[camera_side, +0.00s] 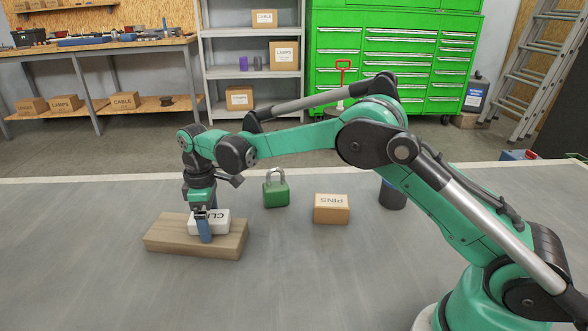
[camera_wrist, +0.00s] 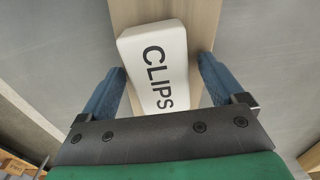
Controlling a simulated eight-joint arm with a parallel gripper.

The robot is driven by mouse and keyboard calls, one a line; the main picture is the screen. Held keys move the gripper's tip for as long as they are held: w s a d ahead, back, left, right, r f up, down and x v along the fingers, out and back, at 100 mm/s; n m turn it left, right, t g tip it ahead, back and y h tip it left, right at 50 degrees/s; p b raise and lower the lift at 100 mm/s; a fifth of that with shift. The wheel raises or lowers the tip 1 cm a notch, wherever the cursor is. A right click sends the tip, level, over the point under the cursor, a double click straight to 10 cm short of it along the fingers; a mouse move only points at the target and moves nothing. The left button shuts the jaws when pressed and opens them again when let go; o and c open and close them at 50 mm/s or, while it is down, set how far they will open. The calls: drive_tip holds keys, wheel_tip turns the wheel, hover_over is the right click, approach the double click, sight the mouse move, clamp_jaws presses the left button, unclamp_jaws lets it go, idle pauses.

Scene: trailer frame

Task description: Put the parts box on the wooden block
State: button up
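A white box marked CLIPS (camera_side: 222,220) rests on the wooden block (camera_side: 168,232) at the left of the table. The wrist view shows the box (camera_wrist: 158,72) lying flat with part of the wooden block (camera_wrist: 204,18) under and beyond it. My gripper (camera_side: 205,227) points down over the box, with one blue finger in front of it. In the wrist view my gripper (camera_wrist: 160,75) has a finger on each side of the box, with narrow gaps showing, so it looks open. The fingertips' exact height is unclear.
A green padlock (camera_side: 276,188) and a cardboard box marked PINS (camera_side: 331,209) stand right of the block. A dark cylinder (camera_side: 392,195) stands farther right, partly behind my arm. The table front is clear.

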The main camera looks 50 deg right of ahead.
drive_tip(key=s+d+r+m+t, duration=0.2)
drive_tip(key=s+r, duration=0.1)
drive_tip(key=r, duration=1.3)
drive_tip(key=s+d+f+m+t, duration=0.2)
drive_tip(key=s+f+m, duration=0.1)
drive_tip(key=s, duration=0.5)
drive_tip(key=s+d+f+m+t, duration=0.3)
drive_tip(key=s+m, duration=0.1)
drive_tip(key=s, duration=0.4)
drive_tip(key=shift+s, duration=0.25)
